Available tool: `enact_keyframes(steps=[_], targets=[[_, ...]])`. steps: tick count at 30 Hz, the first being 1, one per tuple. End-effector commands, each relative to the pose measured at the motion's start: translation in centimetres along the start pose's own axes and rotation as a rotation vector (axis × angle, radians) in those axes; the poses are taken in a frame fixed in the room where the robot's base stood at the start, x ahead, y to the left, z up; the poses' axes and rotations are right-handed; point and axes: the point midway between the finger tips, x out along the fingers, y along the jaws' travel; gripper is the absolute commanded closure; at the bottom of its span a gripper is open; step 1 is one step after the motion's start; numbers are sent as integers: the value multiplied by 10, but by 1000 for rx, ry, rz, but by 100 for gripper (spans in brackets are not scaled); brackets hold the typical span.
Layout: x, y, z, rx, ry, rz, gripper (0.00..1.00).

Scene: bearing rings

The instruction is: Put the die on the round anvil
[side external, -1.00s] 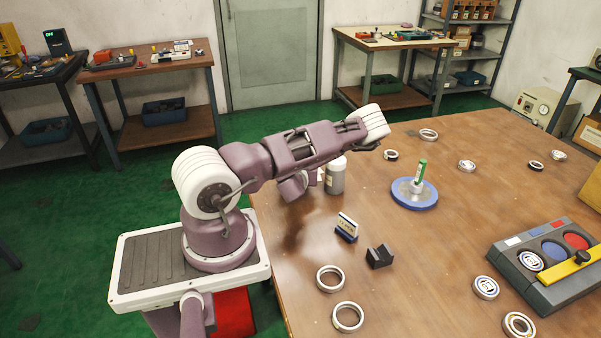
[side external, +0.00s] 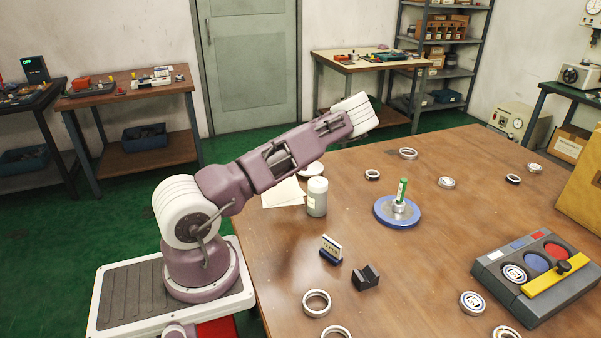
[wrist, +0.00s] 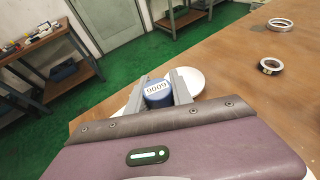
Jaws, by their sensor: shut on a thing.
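My gripper (wrist: 160,95) is shut on a short blue round piece with a white number label (wrist: 158,93), seemingly the die. It sits between the two grey fingers in the wrist view. In the side view the gripper and the piece are hidden behind my arm. A white disc (wrist: 188,82) shows just beyond the fingers; it also lies at the table's far left edge in the side view (side external: 311,170). A blue round base (side external: 383,216) with a grey metal centre and an upright green piece (side external: 402,190) stands mid-table. I cannot tell which round thing is the anvil.
A grey bottle (side external: 317,197) stands near white papers (side external: 283,193). Several bearing rings lie about. A grey tray with a yellow bar (side external: 556,279) is at the right.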

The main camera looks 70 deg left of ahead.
Motion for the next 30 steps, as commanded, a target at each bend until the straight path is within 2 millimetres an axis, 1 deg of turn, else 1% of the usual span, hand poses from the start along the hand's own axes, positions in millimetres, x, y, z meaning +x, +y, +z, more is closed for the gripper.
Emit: enact_keyframes(steps=[1,3,6,9,11,13,15,18,23,27,30], targets=[[18,-9,11,9,-10,-26,100],[42,-20,27,22,-16,-59,100],[70,-34,51,38,-22,-99,100],[86,-43,69,47,-25,-125,100],[92,-46,72,50,-24,-133,100],[99,-47,62,54,-20,-135,100],[106,-48,46,53,-20,-138,100],[113,-47,27,53,-21,-136,100],[121,-48,8,53,-22,-137,100],[130,-48,-15,52,-22,-138,100],[131,-48,-16,50,-26,-138,100]])
